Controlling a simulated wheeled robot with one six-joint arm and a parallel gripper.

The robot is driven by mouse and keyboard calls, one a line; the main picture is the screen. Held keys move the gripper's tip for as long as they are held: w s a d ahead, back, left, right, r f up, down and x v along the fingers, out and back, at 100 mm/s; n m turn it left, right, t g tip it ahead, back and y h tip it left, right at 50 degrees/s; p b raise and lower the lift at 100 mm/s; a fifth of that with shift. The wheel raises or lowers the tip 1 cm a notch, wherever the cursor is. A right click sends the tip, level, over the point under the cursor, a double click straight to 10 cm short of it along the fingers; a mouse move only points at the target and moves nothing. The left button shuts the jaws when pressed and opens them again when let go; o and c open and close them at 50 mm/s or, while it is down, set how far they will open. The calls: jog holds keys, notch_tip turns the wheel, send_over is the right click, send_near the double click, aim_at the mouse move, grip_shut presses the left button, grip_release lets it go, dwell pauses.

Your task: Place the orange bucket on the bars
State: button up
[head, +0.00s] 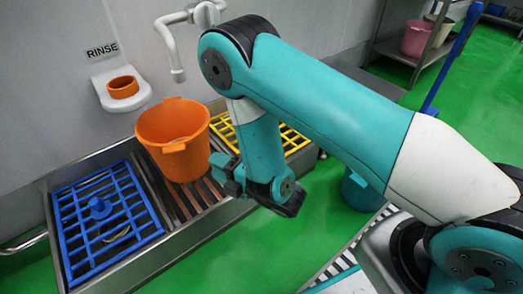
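The orange bucket (172,137) is upright over the middle of the metal sink, against the wall side. Its base appears to rest on the brown bars (194,203), but the contact is not clear. The bars run between a blue grid and a yellow grid. My gripper (221,172) is low at the bucket's right side, close to its wall, with its fingers toward the bucket. Whether the fingers touch the bucket or how far apart they are is too small to tell.
The blue grid (72,215) fills the sink's left end, with a blue knob on it. The yellow grid (292,137) lies to the right, behind my arm. A white tap (177,60) hangs above the bucket. A white wall holder (104,92) carries a small orange cup.

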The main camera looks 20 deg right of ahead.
jog(key=w+d+r+m+g+h, duration=0.1)
jog(key=d+r+m+g+h, duration=0.15)
jog(key=r+m, duration=0.4)
jog(key=w+d+r+m+g+h, duration=0.1)
jog(key=w+r+m+g+h, duration=0.1)
jog(key=r+m+h, duration=0.4)
jog(key=s+d+r+m+g+y, duration=0.1)
jog(key=s+r+m+g, duration=0.2)
jog(key=s, duration=0.9)
jog(key=s+d+r+m+g, duration=0.2)
jog(key=s+r+g, duration=0.4)
jog(key=s, duration=0.5)
jog(key=shift+s+d+r+m+g+y, duration=0.2)
jog(key=shift+s+r+m+g+y, duration=0.2)
jog(key=shift+r, duration=0.45)
